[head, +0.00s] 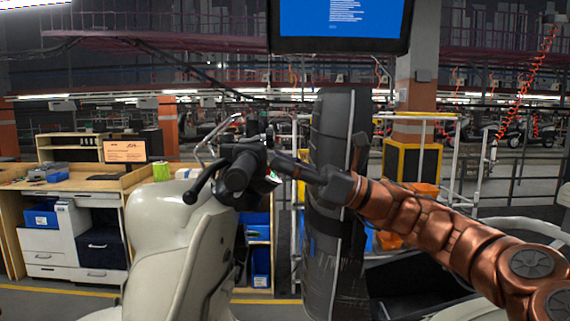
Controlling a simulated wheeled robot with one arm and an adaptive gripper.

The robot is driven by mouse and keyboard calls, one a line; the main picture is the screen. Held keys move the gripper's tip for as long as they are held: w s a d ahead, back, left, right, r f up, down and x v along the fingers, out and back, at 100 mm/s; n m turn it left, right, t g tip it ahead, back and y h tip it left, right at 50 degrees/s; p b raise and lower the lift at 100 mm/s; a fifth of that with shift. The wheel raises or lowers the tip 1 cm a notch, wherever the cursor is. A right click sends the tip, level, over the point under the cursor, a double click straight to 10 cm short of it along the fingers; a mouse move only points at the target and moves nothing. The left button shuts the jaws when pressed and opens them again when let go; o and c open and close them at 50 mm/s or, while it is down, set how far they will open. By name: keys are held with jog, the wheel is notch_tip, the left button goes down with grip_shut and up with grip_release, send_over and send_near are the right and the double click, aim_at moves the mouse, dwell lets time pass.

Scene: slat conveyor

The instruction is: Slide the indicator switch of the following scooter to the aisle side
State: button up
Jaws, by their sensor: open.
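A cream scooter (170,245) stands in the left centre, its handlebar end with dark grips (240,172) and a lever at the top. The indicator switch is too small or hidden to make out among the dark handlebar parts. My copper arm reaches in from the right. My gripper (282,165) is dark and lies just right of the handlebar grip, at about its height in the picture. It is open. Its fingertips overlap the dark handlebar parts, so I cannot tell whether they touch.
A tall dark padded post (327,130) stands behind my gripper. A wooden workbench (75,182) with drawers and blue bins is at the left. A monitor (340,22) hangs above. White rails and a yellow-based pillar (412,160) stand behind on the right.

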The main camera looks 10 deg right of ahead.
jog(key=shift+d, duration=0.1)
jog(key=v, duration=1.2)
jog(key=s+a+f+n+g+h, duration=0.3)
jog(key=s+a+f+n, duration=0.2)
jog(key=a, duration=0.5)
jog(key=s+a+f+n+g+h, duration=0.35)
jog(key=s+a, duration=0.25)
jog(key=a, duration=0.4)
jog(key=s+a+f+n+h, duration=0.2)
jog(key=s+f+n+h, duration=0.25)
jog(key=f, duration=0.45)
jog(key=s+d+f+n+h, duration=0.2)
jog(key=s+f+h, duration=0.15)
jog(key=f, duration=0.25)
jog(key=s+d+f+n+h, duration=0.2)
jog(key=s+f, duration=0.2)
jog(key=f, duration=0.1)
jog(key=s+d+f+n+h, duration=0.3)
jog(key=s+d+f+h, duration=0.2)
jog(key=d, duration=0.6)
notch_tip(320, 180, down, 3)
jog(key=s, duration=0.2)
jog(key=shift+s+d+n+g, duration=0.25)
jog(key=shift+d+n+g, duration=0.1)
jog(key=shift+n, duration=0.05)
